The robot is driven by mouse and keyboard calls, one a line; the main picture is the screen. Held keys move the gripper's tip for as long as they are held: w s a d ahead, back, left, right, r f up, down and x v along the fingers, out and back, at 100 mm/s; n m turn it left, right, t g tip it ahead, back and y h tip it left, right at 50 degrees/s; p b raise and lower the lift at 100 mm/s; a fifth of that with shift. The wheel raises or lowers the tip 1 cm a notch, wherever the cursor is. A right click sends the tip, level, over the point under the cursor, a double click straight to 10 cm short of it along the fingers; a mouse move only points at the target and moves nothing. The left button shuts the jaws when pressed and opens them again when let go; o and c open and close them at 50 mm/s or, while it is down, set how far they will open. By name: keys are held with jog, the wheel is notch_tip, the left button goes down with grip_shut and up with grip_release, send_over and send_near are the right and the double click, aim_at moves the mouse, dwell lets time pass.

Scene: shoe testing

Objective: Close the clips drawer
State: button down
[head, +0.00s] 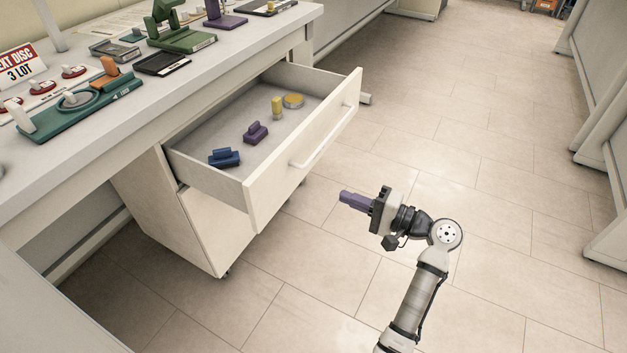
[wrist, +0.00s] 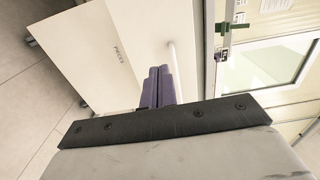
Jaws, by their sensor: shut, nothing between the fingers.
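The white drawer (head: 258,205) stands pulled out from the cabinet under the workbench in the head view. A pale bar handle (head: 325,140) runs along its front. A blue piece (head: 224,158), a purple piece (head: 255,133), a yellow piece (head: 277,108) and a round yellow-topped piece (head: 293,100) lie inside. My gripper (head: 344,198), with purple fingers, is shut and empty, in front of the drawer and apart from it. In the wrist view the shut fingers (wrist: 158,84) point toward a white front with small lettering, near the pale handle (wrist: 174,58).
The workbench top (head: 215,65) above holds a green device (head: 178,36), a teal fixture (head: 78,103) and a sign (head: 20,65). The cabinet's lower front (head: 212,232) is below the drawer. The tiled floor around my gripper is clear.

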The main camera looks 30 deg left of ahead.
aim_at(286, 174)
jog(key=a+p, duration=0.1)
jog(key=a, duration=1.3)
jog(key=shift+w, duration=0.2)
jog(key=shift+a, duration=0.5)
jog(key=a+b, duration=0.1)
jog(key=a, duration=0.7)
jog(key=a+b, duration=0.1)
jog(key=a, duration=0.7)
jog(key=a+b, duration=0.1)
jog(key=a, duration=0.7)
jog(key=shift+w+a+b, duration=0.3)
jog(key=shift+w+a, duration=0.05)
jog(key=shift+a, duration=0.35)
jog(key=shift+w+a+r, duration=0.1)
jog(key=shift+w+r, duration=0.05)
jog(key=shift+r, duration=0.1)
jog(key=shift+r, duration=0.1)
